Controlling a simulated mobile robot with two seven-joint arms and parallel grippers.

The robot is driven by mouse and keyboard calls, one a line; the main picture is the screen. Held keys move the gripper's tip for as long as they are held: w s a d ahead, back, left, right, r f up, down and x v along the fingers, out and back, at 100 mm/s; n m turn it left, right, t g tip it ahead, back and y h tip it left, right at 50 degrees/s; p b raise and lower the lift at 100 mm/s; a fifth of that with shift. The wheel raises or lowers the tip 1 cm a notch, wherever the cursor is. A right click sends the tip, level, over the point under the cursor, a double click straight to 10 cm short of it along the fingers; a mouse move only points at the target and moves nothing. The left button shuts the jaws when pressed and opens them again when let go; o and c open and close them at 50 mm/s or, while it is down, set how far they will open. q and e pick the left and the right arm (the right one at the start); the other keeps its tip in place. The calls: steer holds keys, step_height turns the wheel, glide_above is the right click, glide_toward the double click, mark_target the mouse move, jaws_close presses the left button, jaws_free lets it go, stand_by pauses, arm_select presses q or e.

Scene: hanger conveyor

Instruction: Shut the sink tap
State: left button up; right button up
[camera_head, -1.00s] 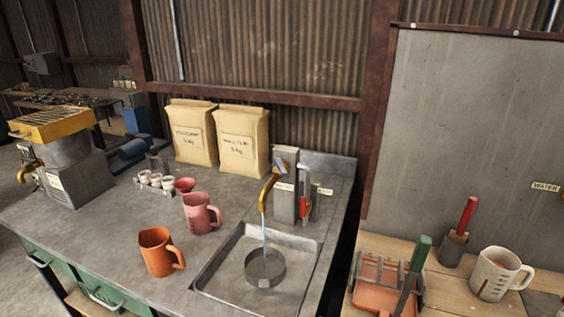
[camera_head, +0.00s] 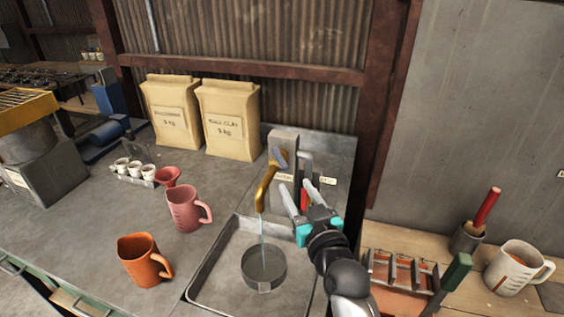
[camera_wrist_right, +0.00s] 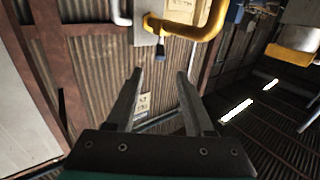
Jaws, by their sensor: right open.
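The sink tap has a yellow-brass spout (camera_head: 265,189) on a grey upright block (camera_head: 286,143). A thin stream of water runs from the spout into a round grey pan (camera_head: 264,279) in the sink (camera_head: 218,262). A small blue-grey piece, perhaps the tap's lever, shows at the spout's top. My right gripper (camera_head: 295,187) is open and empty, in front of the block and right of the spout. In the right wrist view the brass pipe (camera_wrist_right: 205,27) and a small dark-ended lever (camera_wrist_right: 160,50) lie just beyond the open fingers (camera_wrist_right: 160,74). My left gripper is out of view.
A pink jug (camera_head: 184,208) and an orange jug (camera_head: 139,260) stand left of the sink. Two clay bags (camera_head: 229,119) stand at the back. A wooden bench with tools lies at right.

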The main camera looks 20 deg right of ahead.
mark_target(285, 169)
steer(key=w, duration=0.5)
steer(key=shift+w, duration=0.35)
steer(key=w, duration=0.3)
steer(key=shift+w+a, duration=0.1)
steer(key=shift+w, duration=0.1)
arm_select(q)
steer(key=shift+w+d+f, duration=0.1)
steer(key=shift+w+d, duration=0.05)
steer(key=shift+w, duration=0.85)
arm_select(e)
steer(key=shift+w, duration=0.85)
jaws_close()
